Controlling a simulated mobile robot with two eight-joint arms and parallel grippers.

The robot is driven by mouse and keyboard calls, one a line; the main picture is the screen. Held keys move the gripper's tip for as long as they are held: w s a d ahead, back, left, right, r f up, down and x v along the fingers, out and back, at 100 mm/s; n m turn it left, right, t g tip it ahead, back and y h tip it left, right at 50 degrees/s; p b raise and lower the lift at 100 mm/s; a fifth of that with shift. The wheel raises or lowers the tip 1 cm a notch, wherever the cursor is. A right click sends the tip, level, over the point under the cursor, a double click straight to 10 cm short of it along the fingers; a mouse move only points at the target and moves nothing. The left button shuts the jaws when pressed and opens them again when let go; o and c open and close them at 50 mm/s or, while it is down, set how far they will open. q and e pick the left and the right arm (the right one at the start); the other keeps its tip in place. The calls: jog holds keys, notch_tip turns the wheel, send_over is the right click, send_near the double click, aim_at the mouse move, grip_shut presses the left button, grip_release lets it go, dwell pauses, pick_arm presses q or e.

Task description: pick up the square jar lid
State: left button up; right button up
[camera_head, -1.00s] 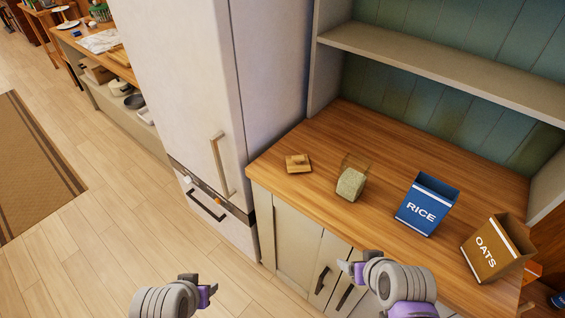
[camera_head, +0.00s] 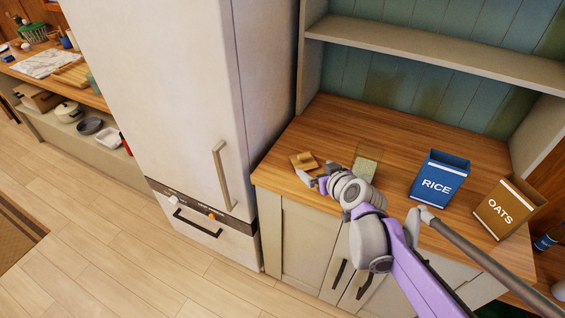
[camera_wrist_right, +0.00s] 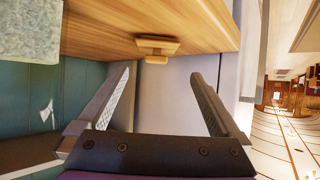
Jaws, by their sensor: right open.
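The square jar lid (camera_head: 304,161) is a flat wooden square with a small raised handle. It lies on the wooden counter near its left front edge. It also shows in the right wrist view (camera_wrist_right: 157,46), ahead of the fingers near the top. My right gripper (camera_head: 314,181) is just in front of the lid in the head view, apart from it as far as I can tell. In the right wrist view its two fingers (camera_wrist_right: 165,100) are spread wide with nothing between them. A glass jar (camera_head: 367,162) stands right of the lid, partly hidden by my right arm. My left gripper is out of view.
A blue RICE box (camera_head: 439,180) and a brown OATS box (camera_head: 508,206) stand open on the counter (camera_head: 400,125) at the right. A tall white fridge (camera_head: 175,90) rises left of the counter. A shelf (camera_head: 440,62) runs above the counter's back.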

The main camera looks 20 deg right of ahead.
aim_at(305, 158)
jog(key=shift+w+d+f, duration=0.15)
jog(key=shift+w+f, duration=0.05)
jog(key=shift+w, duration=0.4)
jog(key=x, duration=0.4)
jog(key=shift+w+d+f+b, duration=0.1)
jog(key=shift+w+d+b, duration=0.1)
jog(key=shift+b, duration=0.15)
jog(key=shift+x, duration=2.7)
jog(key=c, duration=1)
